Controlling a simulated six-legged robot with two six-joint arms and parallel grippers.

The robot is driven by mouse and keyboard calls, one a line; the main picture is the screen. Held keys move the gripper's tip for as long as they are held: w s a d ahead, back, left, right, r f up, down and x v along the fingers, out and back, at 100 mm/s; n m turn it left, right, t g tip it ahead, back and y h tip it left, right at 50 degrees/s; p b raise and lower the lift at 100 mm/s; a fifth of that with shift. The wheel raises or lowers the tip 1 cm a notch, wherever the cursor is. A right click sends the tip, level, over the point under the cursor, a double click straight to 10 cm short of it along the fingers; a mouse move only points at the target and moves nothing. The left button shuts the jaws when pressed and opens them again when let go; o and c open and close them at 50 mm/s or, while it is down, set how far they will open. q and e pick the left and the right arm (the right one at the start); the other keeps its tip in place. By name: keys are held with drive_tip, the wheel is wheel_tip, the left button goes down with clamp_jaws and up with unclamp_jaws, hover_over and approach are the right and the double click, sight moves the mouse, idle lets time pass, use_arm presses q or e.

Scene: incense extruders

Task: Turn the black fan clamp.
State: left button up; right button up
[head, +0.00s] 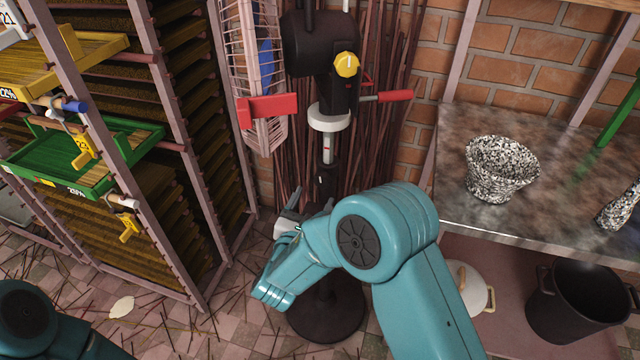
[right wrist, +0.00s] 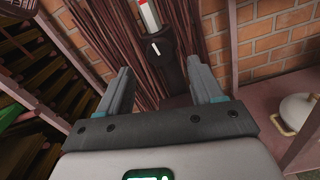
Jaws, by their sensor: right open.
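The fan stands upright, with a black motor head (head: 318,45), a yellow knob (head: 346,64) and a white collar (head: 329,118) on its pole. The black fan clamp (head: 325,183) sits low on the pole, below a silver section. In the right wrist view the black clamp (right wrist: 157,47) shows a short white mark on its face. My right gripper (head: 290,212) is beside the pole, a little below the clamp. In the right wrist view my right gripper (right wrist: 160,72) is open and empty, with the clamp beyond and between its fingers. My left gripper is out of view.
A red handle (head: 395,95) juts right from the fan; a pink cage (head: 262,80) hangs left. Thin sticks (head: 385,150) stand behind the pole. A rack (head: 200,190) fills the left. A table (head: 570,170) with a speckled pot (head: 498,168) stands right.

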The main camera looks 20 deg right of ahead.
sight(321, 182)
drive_tip(key=x, duration=0.6)
drive_tip(key=c, duration=1.1)
